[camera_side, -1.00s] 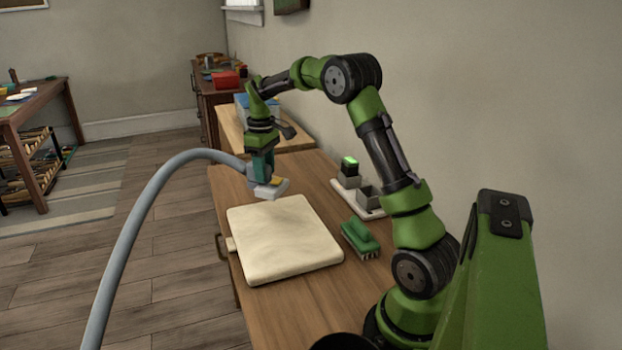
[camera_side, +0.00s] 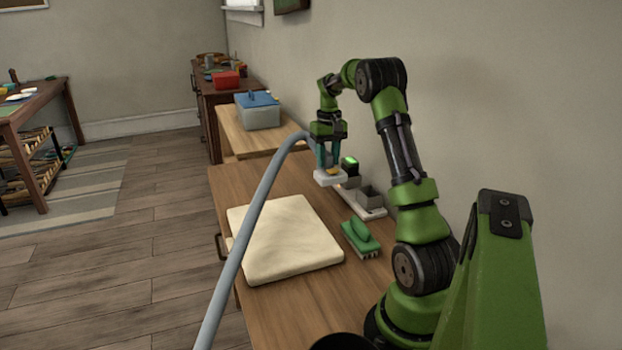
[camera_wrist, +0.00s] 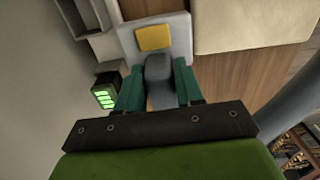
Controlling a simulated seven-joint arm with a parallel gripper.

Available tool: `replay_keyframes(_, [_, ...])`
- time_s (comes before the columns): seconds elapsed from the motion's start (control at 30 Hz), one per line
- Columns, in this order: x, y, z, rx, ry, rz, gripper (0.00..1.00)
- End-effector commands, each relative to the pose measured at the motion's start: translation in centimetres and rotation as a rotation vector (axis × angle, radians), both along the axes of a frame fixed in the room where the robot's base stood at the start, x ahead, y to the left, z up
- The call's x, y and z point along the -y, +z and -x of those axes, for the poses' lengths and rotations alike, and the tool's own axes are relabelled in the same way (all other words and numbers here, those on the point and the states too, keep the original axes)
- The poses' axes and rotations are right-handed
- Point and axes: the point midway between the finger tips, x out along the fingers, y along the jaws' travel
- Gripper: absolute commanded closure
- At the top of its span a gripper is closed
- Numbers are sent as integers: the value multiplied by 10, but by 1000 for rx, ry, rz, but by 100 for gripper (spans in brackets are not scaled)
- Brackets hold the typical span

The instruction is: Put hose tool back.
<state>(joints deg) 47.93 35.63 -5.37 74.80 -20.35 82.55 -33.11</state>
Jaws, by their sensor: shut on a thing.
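The hose tool (camera_side: 329,178) has a pale, flat head with a yellow patch and a grey hose (camera_side: 245,235) trailing from it. My gripper (camera_side: 328,163) is shut on the tool and holds it above the far part of the table. In the wrist view the tool's head (camera_wrist: 178,34) shows beyond my gripper's fingers (camera_wrist: 159,88), which close on its dark grey neck. The white holder (camera_side: 374,212) with grey open-topped cups (camera_side: 370,197) stands just right of the tool. A dark block with a green light (camera_side: 350,165) stands at its far end.
A cream cushion-like pad (camera_side: 284,240) lies on the table (camera_side: 300,307). A green brush (camera_side: 360,239) lies between the pad and my arm base. A grey box with a blue lid (camera_side: 258,112) stands on the farther table. The wall is close on the right.

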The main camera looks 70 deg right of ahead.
Motion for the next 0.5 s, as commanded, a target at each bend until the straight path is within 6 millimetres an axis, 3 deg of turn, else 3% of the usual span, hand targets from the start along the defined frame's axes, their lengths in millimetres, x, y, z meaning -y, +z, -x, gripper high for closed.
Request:
replay_keyframes(0.3, [-1, -52, 0, -1, -19, -3, 92])
replay_keyframes(0.5, [-1, -72, 0, -1, -18, -3, 92])
